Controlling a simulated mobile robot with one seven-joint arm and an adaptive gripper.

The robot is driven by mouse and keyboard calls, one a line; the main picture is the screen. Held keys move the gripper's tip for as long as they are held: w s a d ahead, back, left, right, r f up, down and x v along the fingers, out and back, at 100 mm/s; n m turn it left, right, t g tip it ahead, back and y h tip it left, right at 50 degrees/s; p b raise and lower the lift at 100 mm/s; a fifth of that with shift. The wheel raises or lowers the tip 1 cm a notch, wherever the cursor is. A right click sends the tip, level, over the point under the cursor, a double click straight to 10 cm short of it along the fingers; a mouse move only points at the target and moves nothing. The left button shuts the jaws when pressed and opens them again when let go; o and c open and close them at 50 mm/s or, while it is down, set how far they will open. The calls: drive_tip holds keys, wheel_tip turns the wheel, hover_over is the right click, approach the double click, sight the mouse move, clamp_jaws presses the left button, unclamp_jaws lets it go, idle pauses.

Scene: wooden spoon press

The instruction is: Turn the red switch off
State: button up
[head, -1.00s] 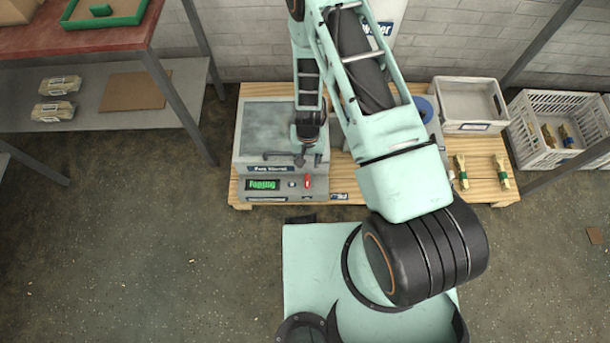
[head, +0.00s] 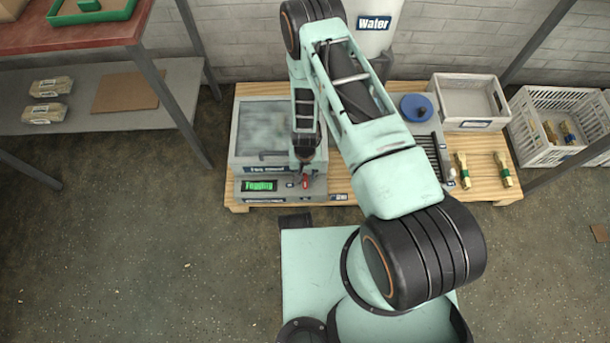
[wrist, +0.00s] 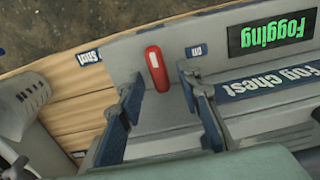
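The red switch (wrist: 157,68) stands on the front panel of the fog chest (wrist: 270,82), near a small "on" label (wrist: 197,51). In the head view the switch (head: 305,182) is partly covered by my gripper (head: 302,171). In the wrist view my gripper (wrist: 160,88) is open, with one finger on each side of the switch. Gaps show between the fingers and the switch, so I see no clear contact. The green display (wrist: 268,35) reads "Fogging", and it also shows in the head view (head: 259,186). The chest's glass lid (head: 265,128) looks cloudy.
The chest stands on a wooden pallet top (head: 380,193). To the right are a blue round lid (head: 416,106), a grey bin (head: 467,100), brass-coloured pieces (head: 503,170) and a white crate (head: 538,150). A shelf (head: 60,118) is at left.

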clamp_jaws()
drive_tip(key=shift+m, duration=0.4)
drive_tip(key=m+b, duration=0.1)
drive_tip(key=m, duration=0.2)
drive_tip(key=shift+d+m, duration=0.15)
drive_tip(key=shift+m, duration=0.25)
drive_tip(key=m, duration=0.4)
drive_tip(key=shift+s+d+b, duration=0.1)
drive_tip(key=shift+d+b, duration=0.05)
drive_tip(key=shift+b, duration=0.25)
drive_tip(key=m, duration=0.5)
drive_tip(key=shift+s+d, duration=0.1)
drive_tip(key=shift+s, duration=0.05)
drive_tip(key=m, duration=0.4)
drive_tip(key=shift+s, duration=0.2)
drive_tip(key=shift+m, duration=0.3)
